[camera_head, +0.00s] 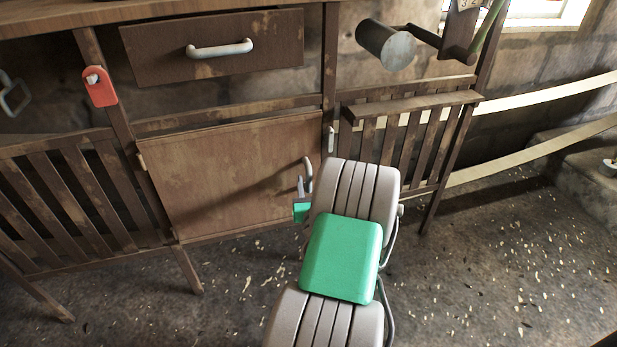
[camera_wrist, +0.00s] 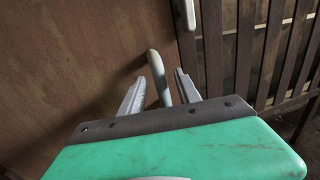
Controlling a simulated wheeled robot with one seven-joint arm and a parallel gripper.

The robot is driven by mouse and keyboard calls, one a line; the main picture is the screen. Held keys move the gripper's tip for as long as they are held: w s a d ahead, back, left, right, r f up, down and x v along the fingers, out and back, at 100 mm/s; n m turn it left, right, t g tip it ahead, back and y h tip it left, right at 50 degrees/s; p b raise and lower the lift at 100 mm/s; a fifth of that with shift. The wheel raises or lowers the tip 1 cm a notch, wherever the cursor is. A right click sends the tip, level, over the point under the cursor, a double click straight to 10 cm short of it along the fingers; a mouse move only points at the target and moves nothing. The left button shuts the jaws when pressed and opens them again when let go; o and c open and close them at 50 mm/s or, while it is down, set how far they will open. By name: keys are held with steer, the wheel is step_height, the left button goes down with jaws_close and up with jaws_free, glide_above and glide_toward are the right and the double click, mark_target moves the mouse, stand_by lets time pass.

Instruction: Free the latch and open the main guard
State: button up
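The main guard appears to be the wide brown wooden panel (camera_head: 225,180) low in the middle of the frame; it also fills the left of the wrist view (camera_wrist: 60,70). It looks shut or nearly so. A pale upright handle (camera_head: 308,170) is at its right edge. A small grey metal piece (camera_head: 331,139), likely the latch, is on the post just right of the guard; it shows at the top of the wrist view (camera_wrist: 189,14). My gripper (camera_head: 301,186) is open, its fingers on either side of the handle in the wrist view (camera_wrist: 157,78). I cannot tell whether they touch it.
A drawer (camera_head: 215,60) with a pale handle is above the guard. A red tag-like piece (camera_head: 100,87) is on the left post. Slatted panels stand left (camera_head: 70,205) and right (camera_head: 415,140). A grey cylinder (camera_head: 386,46) sticks out upper right. The debris-strewn floor (camera_head: 500,270) is otherwise open.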

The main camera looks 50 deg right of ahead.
mark_target(309, 178)
steer(key=shift+x, duration=1.55)
steer(key=shift+c, duration=0.3)
jaws_close()
